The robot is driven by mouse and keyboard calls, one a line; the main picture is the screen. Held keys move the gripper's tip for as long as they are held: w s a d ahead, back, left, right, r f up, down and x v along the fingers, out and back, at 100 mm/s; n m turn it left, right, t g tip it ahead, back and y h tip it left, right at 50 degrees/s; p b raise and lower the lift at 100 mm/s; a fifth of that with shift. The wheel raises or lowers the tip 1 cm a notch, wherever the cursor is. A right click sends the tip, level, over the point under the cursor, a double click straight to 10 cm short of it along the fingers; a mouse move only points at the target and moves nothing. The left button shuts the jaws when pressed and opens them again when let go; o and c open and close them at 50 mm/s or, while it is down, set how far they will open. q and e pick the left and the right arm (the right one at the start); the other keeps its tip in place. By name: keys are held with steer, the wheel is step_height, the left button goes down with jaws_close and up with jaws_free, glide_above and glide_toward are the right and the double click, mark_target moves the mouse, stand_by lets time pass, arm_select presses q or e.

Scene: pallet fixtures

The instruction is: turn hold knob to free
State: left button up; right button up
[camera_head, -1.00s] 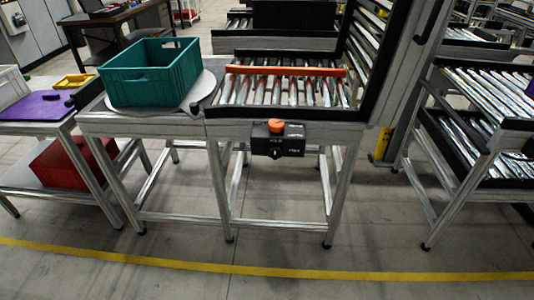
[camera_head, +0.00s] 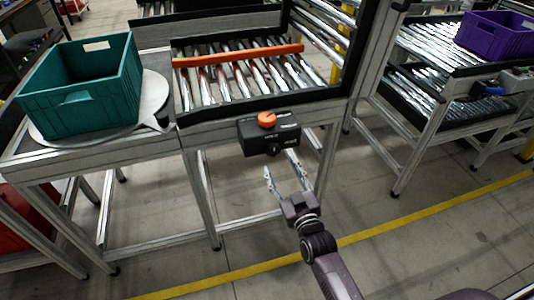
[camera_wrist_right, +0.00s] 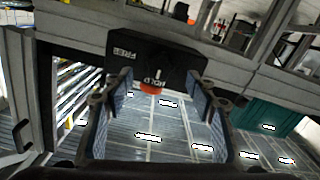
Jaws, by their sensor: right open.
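The hold knob (camera_head: 273,149) is a small dark knob on the front of a black control box (camera_head: 250,141) below the conveyor's front edge. The box has an orange button (camera_head: 267,118) on top. In the right wrist view the box (camera_wrist_right: 180,62) appears upside down with HOLD and FREE labels; the knob's pointer direction is too small to tell surely. My right gripper (camera_head: 280,163) is open in front of and slightly below the box, its fingers spread left and right. In the wrist view its fingertips (camera_wrist_right: 158,82) flank the box face, apparently without gripping the knob. My left gripper is out of view.
The box hangs from a roller conveyor with an orange bar (camera_head: 238,56) across it. A teal crate (camera_head: 85,105) stands on a round plate (camera_head: 152,98) at left. A purple crate (camera_head: 495,38) sits on a rack at right. Open floor lies in front.

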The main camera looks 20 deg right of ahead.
mark_target(274, 153)
steer(key=w, duration=0.3)
steer(key=shift+d, duration=0.1)
steer(key=shift+w, duration=1.15)
steer(key=shift+w+a, duration=0.2)
steer(key=shift+w, duration=0.45)
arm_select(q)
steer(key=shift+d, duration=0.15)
arm_select(e)
steer(key=shift+f, duration=0.1)
steer(key=shift+c, duration=0.7)
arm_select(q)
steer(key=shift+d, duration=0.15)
arm_select(e)
steer(key=c, duration=1)
